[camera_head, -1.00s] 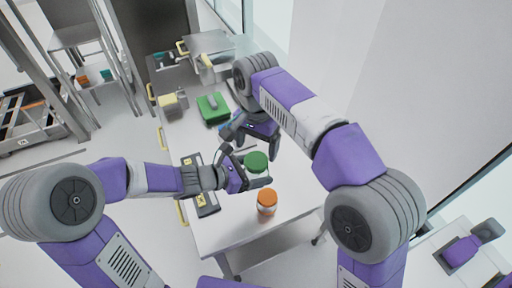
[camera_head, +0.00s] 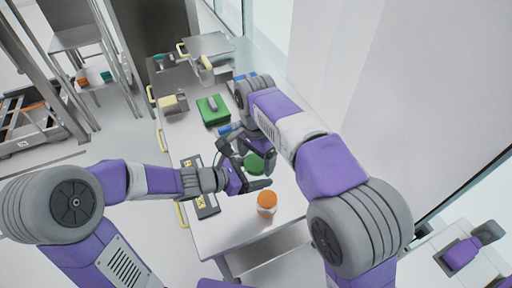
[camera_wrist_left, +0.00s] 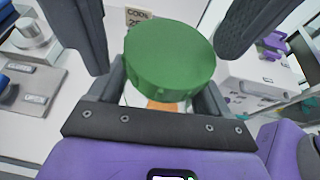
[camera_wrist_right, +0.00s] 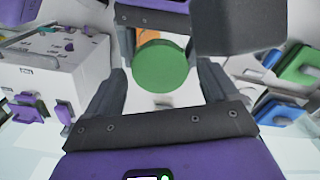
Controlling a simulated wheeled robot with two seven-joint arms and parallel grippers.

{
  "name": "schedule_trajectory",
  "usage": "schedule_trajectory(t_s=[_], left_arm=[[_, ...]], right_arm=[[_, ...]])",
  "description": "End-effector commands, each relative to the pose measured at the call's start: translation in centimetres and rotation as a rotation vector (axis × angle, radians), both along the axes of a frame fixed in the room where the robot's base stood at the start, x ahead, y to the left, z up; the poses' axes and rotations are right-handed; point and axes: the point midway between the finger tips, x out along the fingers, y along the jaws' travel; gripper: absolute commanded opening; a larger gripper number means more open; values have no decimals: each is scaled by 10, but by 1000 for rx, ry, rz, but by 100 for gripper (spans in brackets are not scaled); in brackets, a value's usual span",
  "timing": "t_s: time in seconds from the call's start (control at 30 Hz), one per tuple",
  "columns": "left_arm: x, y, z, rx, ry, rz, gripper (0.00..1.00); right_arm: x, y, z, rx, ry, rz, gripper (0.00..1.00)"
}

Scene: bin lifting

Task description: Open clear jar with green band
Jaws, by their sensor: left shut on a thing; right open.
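The clear jar's green lid (camera_head: 254,164) shows between my two grippers over the table; its clear body is mostly hidden. My left gripper (camera_head: 254,178) is shut on the jar from the left. In the left wrist view the round green lid (camera_wrist_left: 170,55) stands between the fingers. My right gripper (camera_head: 250,152) is open on the far side of the lid. In the right wrist view the lid (camera_wrist_right: 160,66) lies between and ahead of its spread fingers; I cannot tell whether they touch it.
A jar with an orange lid (camera_head: 267,200) stands on the white table (camera_head: 230,232) near its front edge, close to my left gripper. A green box (camera_head: 213,110) lies farther back. A dark labelled tray (camera_head: 206,201) is at the left edge.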

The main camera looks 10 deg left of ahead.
Motion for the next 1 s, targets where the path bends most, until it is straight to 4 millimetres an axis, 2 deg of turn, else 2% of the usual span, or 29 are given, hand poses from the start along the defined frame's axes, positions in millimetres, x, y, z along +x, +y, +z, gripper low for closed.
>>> schedule_trajectory(t_s=[0.1, 0.37, 0.73, 0.87, 1.0], left_arm=[[0, 0, 1, 0, -1, 0, 0], [0, 0, 1, 0, -1, 0, 0], [0, 0, 1, -1, -1, 0, 0], [0, 0, 1, -1, -1, 0, 0], [0, 0, 1, -1, -1, 0, 0]], right_arm=[[0, 0, -6, -1, 1, 0, 87], [0, 0, -7, 0, 0, 1, 87], [0, 0, -7, 0, 0, 1, 31], [0, -1, -7, -1, 1, 47, 30], [0, -1, -7, 0, 2, 209, 29]])
